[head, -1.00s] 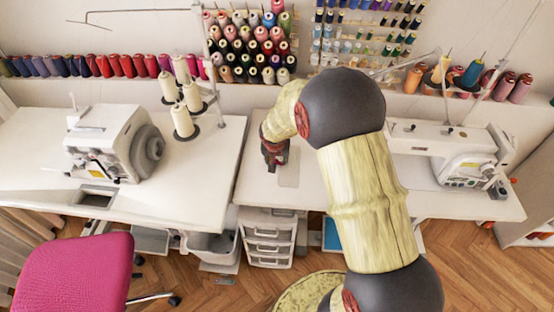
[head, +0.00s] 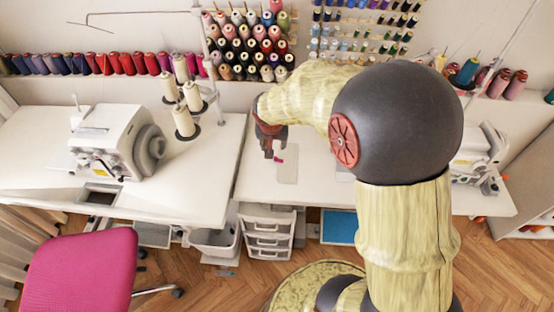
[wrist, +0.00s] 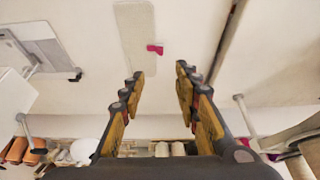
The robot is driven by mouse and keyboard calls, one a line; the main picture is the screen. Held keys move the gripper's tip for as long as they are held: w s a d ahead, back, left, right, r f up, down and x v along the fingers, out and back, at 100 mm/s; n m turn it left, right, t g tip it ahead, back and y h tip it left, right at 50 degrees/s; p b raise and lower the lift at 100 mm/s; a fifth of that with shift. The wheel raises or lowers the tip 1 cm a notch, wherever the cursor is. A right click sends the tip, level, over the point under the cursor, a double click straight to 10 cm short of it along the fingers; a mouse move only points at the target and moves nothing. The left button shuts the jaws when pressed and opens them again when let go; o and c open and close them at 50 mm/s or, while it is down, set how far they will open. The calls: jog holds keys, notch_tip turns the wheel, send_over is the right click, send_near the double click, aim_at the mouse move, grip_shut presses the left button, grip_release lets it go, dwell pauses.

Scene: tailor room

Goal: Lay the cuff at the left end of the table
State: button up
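A small pink piece, which looks like the cuff (head: 280,159), lies flat near the left edge of a pale grey rectangle (head: 288,172) on the right white table (head: 318,178). It also shows in the wrist view (wrist: 155,49), ahead of the fingertips and apart from them. My gripper (head: 268,154) hangs above the table, just left of the pink piece. In the wrist view my gripper (wrist: 158,82) has its two fingers spread, with nothing between them. The arm hides part of the table's right side.
The left white table (head: 185,185) holds a white sewing machine (head: 105,140) and a stand with white thread cones (head: 184,120). Another machine (head: 478,150) stands at the far right. Thread racks (head: 248,45) line the wall. Table surface around the pink piece is clear.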

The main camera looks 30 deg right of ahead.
jog(key=s+a+r+n, duration=0.1)
jog(key=s+a+r, duration=0.15)
jog(key=r, duration=0.25)
jog(key=s+a+r, duration=0.1)
jog(key=s+r, duration=0.2)
jog(key=r, duration=0.2)
jog(key=s+a+r+n+t+y, duration=0.1)
jog(key=s+a+r, duration=0.3)
jog(key=s, duration=0.5)
jog(key=s+a+r+n+y, duration=0.1)
jog(key=s+a+r+n, duration=0.3)
jog(key=s, duration=0.6)
jog(key=shift+a+r+t+y, duration=0.2)
jog(key=shift+r+t+y, duration=0.15)
jog(key=shift+r, duration=0.2)
